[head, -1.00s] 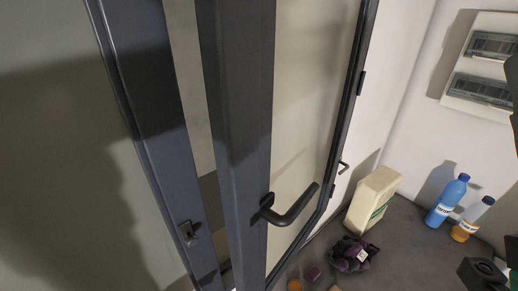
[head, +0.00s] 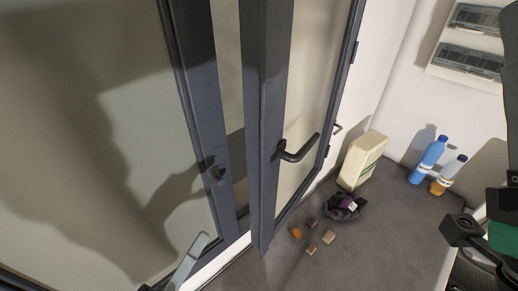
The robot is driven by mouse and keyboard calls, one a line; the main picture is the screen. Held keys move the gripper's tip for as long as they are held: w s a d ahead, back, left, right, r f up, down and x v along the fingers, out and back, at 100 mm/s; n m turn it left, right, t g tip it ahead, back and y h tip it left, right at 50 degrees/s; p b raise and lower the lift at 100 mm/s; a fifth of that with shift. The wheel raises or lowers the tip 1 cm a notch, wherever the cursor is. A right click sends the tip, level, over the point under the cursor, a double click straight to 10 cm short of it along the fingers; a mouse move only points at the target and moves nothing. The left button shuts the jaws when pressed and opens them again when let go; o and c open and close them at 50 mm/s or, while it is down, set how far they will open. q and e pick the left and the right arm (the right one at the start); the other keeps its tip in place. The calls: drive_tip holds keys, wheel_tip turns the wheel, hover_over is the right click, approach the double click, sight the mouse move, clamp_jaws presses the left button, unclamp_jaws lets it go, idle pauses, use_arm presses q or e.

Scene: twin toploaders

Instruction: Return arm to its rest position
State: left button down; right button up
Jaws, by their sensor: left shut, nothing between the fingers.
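My left gripper (head: 201,240) shows small at the lower left, its pale fingers shut and empty. It is in front of the lower part of the dark-framed window. The grey window sash (head: 267,110) stands ajar, with its black handle (head: 300,150) to the right of and above my gripper. I cannot tell whether the gripper touches the frame. Most of my left arm is outside the picture. My right gripper cannot be made out.
A dark surface (head: 370,230) holds a cream container (head: 357,162), a dark purple bundle (head: 343,207), several small items, a blue bottle (head: 428,160) and an orange-and-white bottle (head: 448,176). A wall panel (head: 468,42) hangs top right.

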use_arm(q)
wheel_tip(320, 180, up, 16)
drive_tip(key=w+m+t+h+p, duration=0.1)
drive_tip(key=m+h+p, duration=0.1)
drive_tip(key=m, duration=0.4)
drive_tip(key=s+a+r+m+t+y, duration=0.2)
drive_tip(key=r+t, duration=0.1)
drive_tip(key=r, duration=0.6)
drive_tip(key=s+a+r+m+t+y, duration=0.1)
drive_tip(key=r+t+y, duration=0.15)
drive_tip(key=r, duration=0.55)
drive_tip(key=a+y, duration=0.1)
drive_tip(key=y, duration=0.1)
drive_tip(key=a+n+t+y, duration=0.1)
drive_tip(key=a+y, duration=0.1)
drive_tip(key=y, duration=0.1)
drive_tip(key=a+n+y, duration=0.1)
drive_tip(key=a+y, duration=0.1)
drive_tip(key=shift+w+r+t+y, duration=0.1)
drive_tip(key=shift+w+t+y, duration=0.15)
drive_tip(key=shift+w+t, duration=0.1)
